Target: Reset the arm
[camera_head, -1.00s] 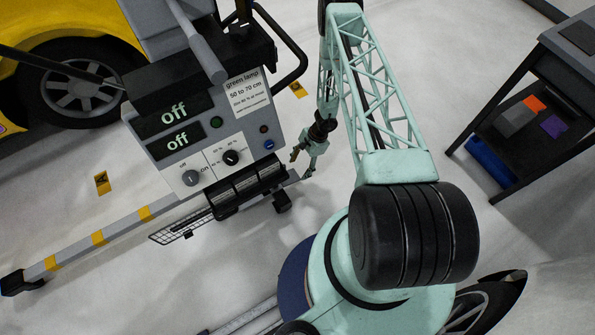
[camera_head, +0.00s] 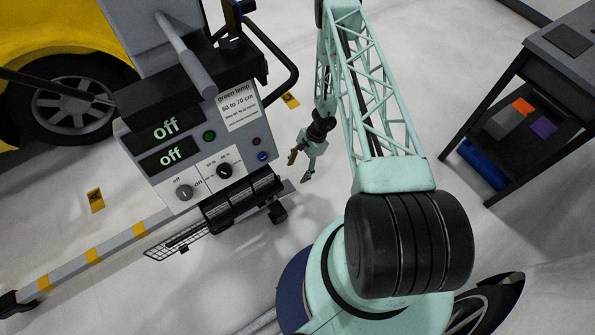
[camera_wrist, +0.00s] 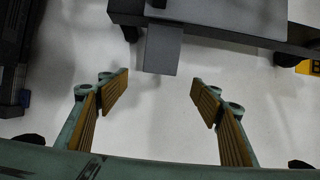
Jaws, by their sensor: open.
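My gripper (camera_head: 300,166) hangs at the end of my pale green lattice arm, in the middle of the head view. It is beside the right side of a grey lamp control unit (camera_head: 203,152), apart from it. In the wrist view my gripper (camera_wrist: 160,92) shows two ribbed, brownish finger pads spread wide. Nothing is between them but pale floor (camera_wrist: 153,120). A grey block-like part (camera_wrist: 163,48) lies just beyond the fingertips at the top.
The control unit has two displays reading "off" and knobs. A striped yellow and grey floor beam (camera_head: 92,257) runs to the lower left. A yellow car (camera_head: 65,40) stands upper left. A dark cart (camera_head: 560,50) with colored boxes stands right. Floor between is clear.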

